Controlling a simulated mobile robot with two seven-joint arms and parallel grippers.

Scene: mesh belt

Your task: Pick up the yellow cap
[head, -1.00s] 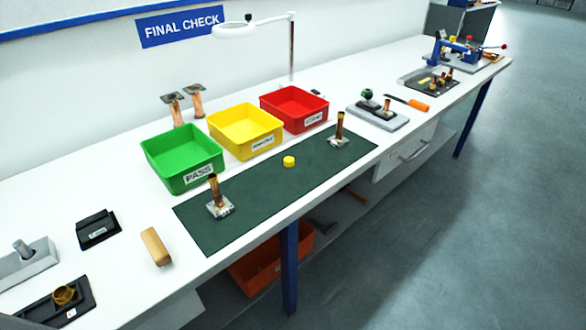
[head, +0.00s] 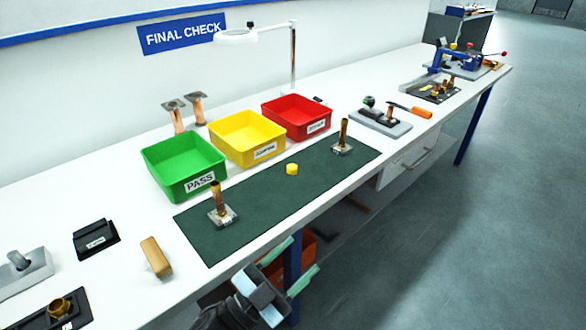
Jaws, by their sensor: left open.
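The yellow cap (head: 292,169) sits on the dark green mat (head: 260,202), between two copper tube pieces. My left gripper (head: 291,265) is in the lower middle of the head view, in front of the bench's front edge. Its two pale green fingers are apart, with nothing between them. It is well short of the cap, toward the bottom of the picture. My right gripper is not in view.
One copper tube piece (head: 220,207) stands left of the cap and another (head: 343,138) stands right of it. Behind the mat are green (head: 183,190), yellow (head: 247,160) and red (head: 296,134) bins. A wooden block (head: 155,257) lies left. The mat around the cap is clear.

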